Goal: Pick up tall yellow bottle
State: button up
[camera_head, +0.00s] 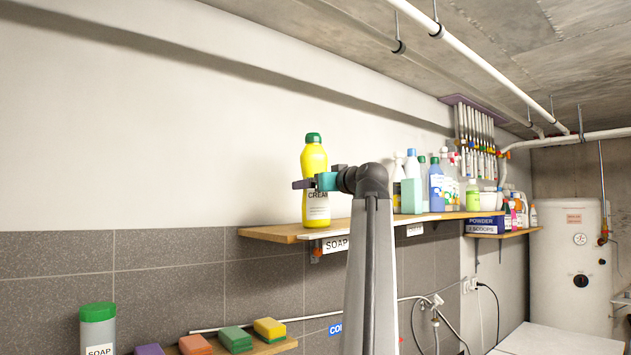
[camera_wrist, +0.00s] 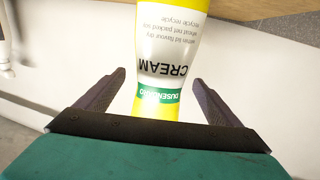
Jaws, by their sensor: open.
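The tall yellow bottle (camera_head: 315,170) with a green cap and a white "CREAM" label stands upright near the left end of the wooden shelf (camera_head: 275,232). My gripper (camera_head: 303,184) is at the bottle's mid-height in the head view, and my arm hides part of the shelf behind it. In the wrist view the bottle (camera_wrist: 165,85) appears upside down, its label facing the camera. A gap shows at each side; contact cannot be seen.
Several bottles, including a blue one (camera_head: 436,187), and a green box (camera_head: 411,196) stand farther right on the shelf. Coloured sponges (camera_head: 235,338) lie on a lower ledge beside a green-capped container (camera_head: 98,325). Pipes (camera_head: 470,55) run along the ceiling. The shelf's left end is clear.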

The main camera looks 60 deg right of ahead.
jog(key=shift+x, duration=0.8)
jog(key=c, duration=1.7)
